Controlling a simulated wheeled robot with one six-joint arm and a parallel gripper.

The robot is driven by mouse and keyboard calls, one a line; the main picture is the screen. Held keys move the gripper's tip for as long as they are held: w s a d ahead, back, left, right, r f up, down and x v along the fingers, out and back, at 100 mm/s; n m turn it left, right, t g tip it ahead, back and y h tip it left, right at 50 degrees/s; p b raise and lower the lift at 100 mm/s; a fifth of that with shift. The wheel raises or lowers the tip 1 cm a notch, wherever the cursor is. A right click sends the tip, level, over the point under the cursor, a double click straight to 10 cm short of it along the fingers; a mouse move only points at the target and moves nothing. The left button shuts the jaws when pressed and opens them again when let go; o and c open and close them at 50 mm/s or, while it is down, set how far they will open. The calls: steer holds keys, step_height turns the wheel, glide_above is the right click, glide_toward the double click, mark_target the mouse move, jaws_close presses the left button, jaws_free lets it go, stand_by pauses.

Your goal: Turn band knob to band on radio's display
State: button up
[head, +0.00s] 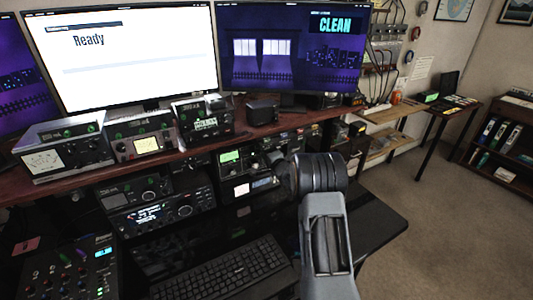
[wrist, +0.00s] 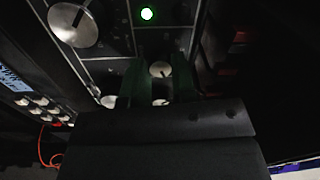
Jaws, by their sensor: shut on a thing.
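In the wrist view my gripper (wrist: 160,83) reaches up to a dark panel, its two dark fingers on either side of a small silver knob (wrist: 160,69) with a dark pointer line. It is shut on this knob. A second small pale knob (wrist: 160,102) shows just below it, partly hidden by the gripper body. In the head view my arm's wrist hides the gripper and the panel part in front of it. A radio unit with a lit green display (head: 229,156) stands left of my wrist. I cannot read any band name or the knob's markings.
In the wrist view a large silver knob (wrist: 73,22) and a lit green lamp (wrist: 147,13) are on the same panel. Another small knob (wrist: 110,101) sits close left of my fingers. In the head view a keyboard (head: 225,272) lies below, and radios crowd the shelf.

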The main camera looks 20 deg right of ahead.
steer(key=shift+m, duration=0.7)
steer(key=o, duration=0.9)
steer(key=s, duration=0.4)
steer(key=s+d+b, duration=0.1)
steer(key=s, duration=0.8)
steer(key=shift+s+d+f+b, duration=0.25)
steer(key=shift+s+d+b, duration=0.05)
steer(key=shift+s+b, duration=0.1)
